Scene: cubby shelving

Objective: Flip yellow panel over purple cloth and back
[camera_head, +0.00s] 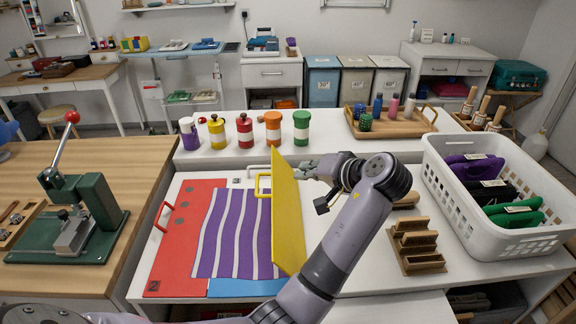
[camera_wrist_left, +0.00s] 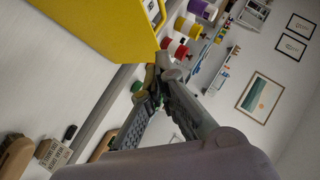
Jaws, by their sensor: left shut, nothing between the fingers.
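The yellow panel (camera_head: 287,220) stands nearly upright, edge-on, at the right edge of the purple cloth (camera_head: 230,235). Its yellow handle (camera_head: 257,186) shows on the left side. The cloth has white wavy stripes and lies flat. My left gripper (camera_head: 308,168) is shut and empty, just right of the panel's upper part; whether it touches the panel I cannot tell. In the left wrist view the panel (camera_wrist_left: 90,35) fills the upper left, and the closed fingers (camera_wrist_left: 155,88) are beside it. My right gripper is not in view.
A red panel (camera_head: 172,255) with a handle lies left of the cloth, and a blue panel (camera_head: 243,288) in front. Several jars with colored lids (camera_head: 244,130) stand behind. A green press (camera_head: 85,215) is at left.

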